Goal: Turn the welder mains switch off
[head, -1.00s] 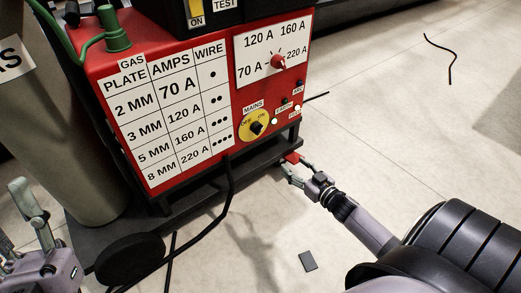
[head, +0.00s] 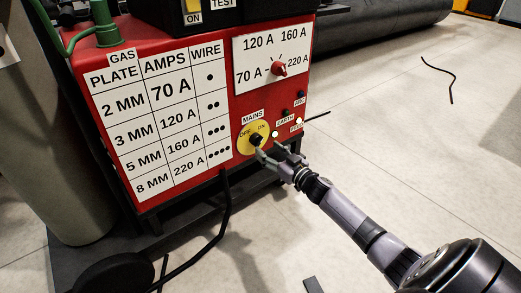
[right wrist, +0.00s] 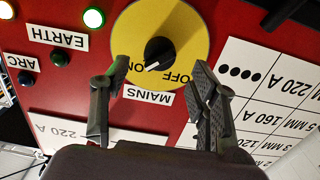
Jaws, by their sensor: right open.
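The mains switch is a black knob (head: 256,139) on a yellow disc (head: 244,145), low on the red welder's (head: 222,32) front. In the right wrist view the knob (right wrist: 158,50) appears upside down, and its white pointer mark points toward ON. My right gripper (head: 267,150) is open and empty in front of the disc, just below and right of the knob in the head view. In the right wrist view its fingers (right wrist: 160,68) are spread left and right of the knob, with no visible contact. My left gripper is out of view.
A red current dial (head: 279,69) sits above the switch. Small lamps (head: 275,134) marked EARTH, FEED and ARC are just right of it; some are lit. A black cable (head: 226,205) hangs below the panel. A grey cylinder (head: 45,160) stands at left. Floor at right is mostly clear.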

